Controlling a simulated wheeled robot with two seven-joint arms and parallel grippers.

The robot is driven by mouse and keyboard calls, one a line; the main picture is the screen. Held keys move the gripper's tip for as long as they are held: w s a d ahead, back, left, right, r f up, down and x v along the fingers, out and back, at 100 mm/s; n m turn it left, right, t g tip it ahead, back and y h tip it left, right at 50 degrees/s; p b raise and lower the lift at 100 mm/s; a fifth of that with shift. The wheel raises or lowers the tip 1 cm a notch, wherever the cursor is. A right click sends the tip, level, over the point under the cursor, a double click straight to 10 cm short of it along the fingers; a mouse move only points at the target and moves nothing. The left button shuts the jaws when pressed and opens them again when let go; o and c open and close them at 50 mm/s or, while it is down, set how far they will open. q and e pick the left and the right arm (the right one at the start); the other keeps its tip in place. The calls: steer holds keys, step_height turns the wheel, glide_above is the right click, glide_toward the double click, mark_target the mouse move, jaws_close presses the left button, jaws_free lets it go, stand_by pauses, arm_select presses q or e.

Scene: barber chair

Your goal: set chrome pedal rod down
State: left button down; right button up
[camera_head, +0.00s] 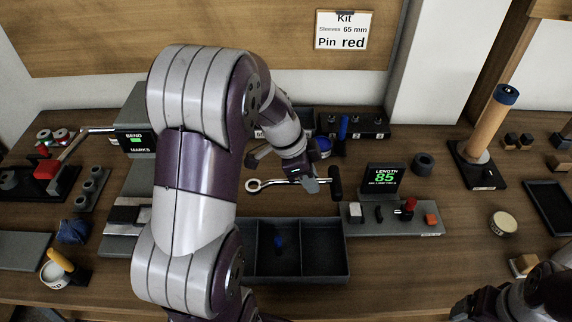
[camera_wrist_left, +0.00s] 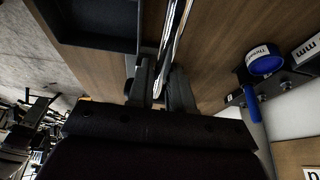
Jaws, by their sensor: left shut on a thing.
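The chrome pedal rod (camera_head: 270,182) has a ring at its left end and a black crosspiece at its right end. My left gripper (camera_head: 306,182) is shut on it near the black end. It lies roughly level over the bench, but I cannot tell whether it touches the wood. In the left wrist view the shiny rod (camera_wrist_left: 174,42) runs between the two dark fingers (camera_wrist_left: 160,88). My right gripper (camera_head: 466,306) is partly visible at the bottom right, and its jaw state is unclear.
A grey divided tray (camera_head: 348,262) stands in front of the rod, with a small blue piece inside. A length gauge (camera_head: 384,180) reading 85 stands to the right on a grey strip. A rack (camera_head: 366,130) with a blue-rimmed cup stands behind.

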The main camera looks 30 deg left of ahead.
arm_select(q)
steer(key=w+a+f, duration=0.2)
steer(key=w+a+f+p, duration=0.1)
steer(key=w+a+f, duration=0.1)
steer(key=w+a, duration=0.1)
steer(key=w+a+f, duration=0.2)
steer(key=w, duration=0.1)
steer(key=shift+w+a+f+p, duration=0.2)
steer(key=shift+a+f+p, duration=0.1)
steer(key=shift+a+f, duration=0.05)
steer(key=shift+w+f, duration=0.1)
steer(key=shift+f, duration=0.25)
step_height(320, 180, down, 3)
steer(key=shift+r, duration=0.15)
steer(key=shift+f, duration=0.5)
steer(key=c, duration=1)
jaws_free()
